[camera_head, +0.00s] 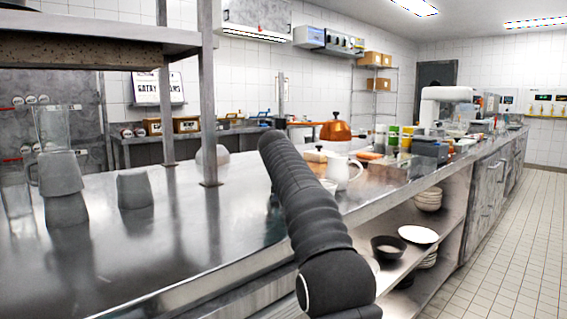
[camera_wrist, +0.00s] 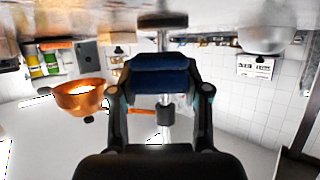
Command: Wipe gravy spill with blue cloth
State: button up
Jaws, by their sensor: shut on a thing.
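The blue cloth (camera_wrist: 160,78) shows in the wrist view as a dark blue folded pad between the two fingers of my gripper (camera_wrist: 160,88). My gripper is shut on it. The wrist picture looks upside down, with the counter surface along its top edge. I cannot tell whether the cloth touches the counter. In the head view my dark arm crosses the middle of the picture and hides the gripper. I cannot make out a gravy spill in either view.
The steel counter (camera_head: 95,270) has grey containers (camera_head: 60,175) at left and a shelf post (camera_head: 208,100). A white jug (camera_head: 342,172) and a copper dome (camera_head: 335,131) stand beyond my arm. Bowls (camera_head: 428,199) sit on the lower shelf. The tiled floor (camera_head: 510,250) at right is clear.

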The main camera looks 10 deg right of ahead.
jog(key=shift+w+a, duration=0.35)
jog(key=shift+s+d+b, duration=0.7)
jog(key=shift+s+b, duration=0.2)
jog(key=shift+b, duration=0.3)
jog(key=shift+s+d+r+b, duration=0.15)
jog(key=shift+s+d+b, duration=0.3)
jog(key=shift+s+b, duration=0.15)
jog(key=shift+s+d+b, duration=0.7)
jog(key=shift+s+b, duration=0.2)
jog(key=shift+s, duration=0.05)
jog(key=shift+s+d+r+b, duration=0.1)
jog(key=shift+s+d+b, duration=0.7)
jog(key=shift+s, duration=0.3)
jog(key=shift+s+d+r+b, duration=0.1)
jog(key=shift+s+d+b, duration=0.65)
jog(key=shift+s, duration=0.3)
jog(key=shift+r, duration=0.1)
notch_tip(320, 180, up, 6)
jog(key=p, duration=0.6)
